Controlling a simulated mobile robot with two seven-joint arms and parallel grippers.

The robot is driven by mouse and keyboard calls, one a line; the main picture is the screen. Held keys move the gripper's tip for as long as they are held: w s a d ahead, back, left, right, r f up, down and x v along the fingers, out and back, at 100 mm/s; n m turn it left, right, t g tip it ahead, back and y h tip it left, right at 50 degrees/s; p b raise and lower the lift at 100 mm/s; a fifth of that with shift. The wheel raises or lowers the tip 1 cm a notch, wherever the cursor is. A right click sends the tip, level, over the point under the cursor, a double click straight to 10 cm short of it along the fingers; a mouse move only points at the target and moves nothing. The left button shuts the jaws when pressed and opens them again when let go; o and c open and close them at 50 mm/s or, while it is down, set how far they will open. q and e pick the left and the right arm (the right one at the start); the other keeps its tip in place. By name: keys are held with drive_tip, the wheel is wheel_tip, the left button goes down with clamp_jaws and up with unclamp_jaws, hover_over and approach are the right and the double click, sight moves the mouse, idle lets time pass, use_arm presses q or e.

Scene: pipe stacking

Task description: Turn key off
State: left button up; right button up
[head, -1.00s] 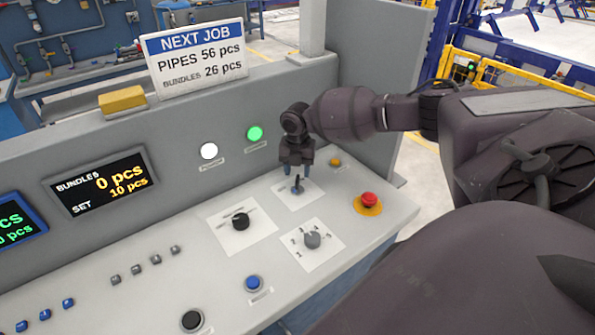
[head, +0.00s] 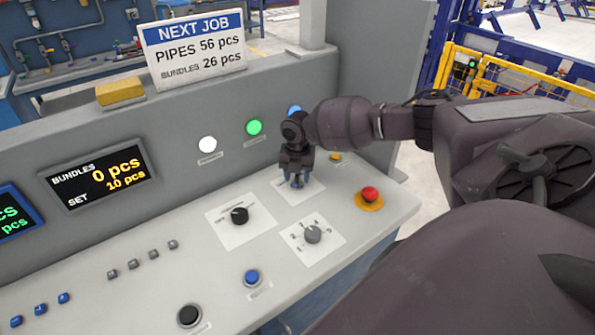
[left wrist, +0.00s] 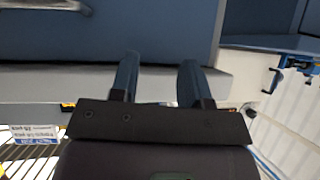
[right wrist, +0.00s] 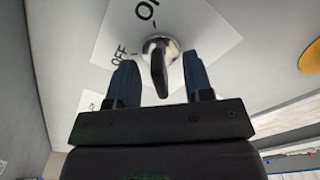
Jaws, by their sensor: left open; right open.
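The key (right wrist: 158,65) stands in its round metal lock on a white plate (right wrist: 200,30) marked OFF and ON, in the right wrist view. Its dark grip lies between the two fingers of my right gripper (right wrist: 160,82), with a gap on each side. In the head view my right gripper (head: 296,181) points down over the key plate (head: 312,190) and hides the key. My left gripper (left wrist: 157,80) is open and empty, seen in the left wrist view in front of a blue-grey panel and a pale edge.
A red emergency button (head: 370,194) on a yellow base is right of the key plate. A black knob (head: 239,215) and a grey knob (head: 312,234) lie nearer. Green (head: 254,127) and white (head: 208,144) lamps are on the upright panel behind.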

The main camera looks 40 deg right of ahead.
drive_tip(key=shift+f, duration=0.25)
idle(0.5)
clamp_jaws()
idle(0.4)
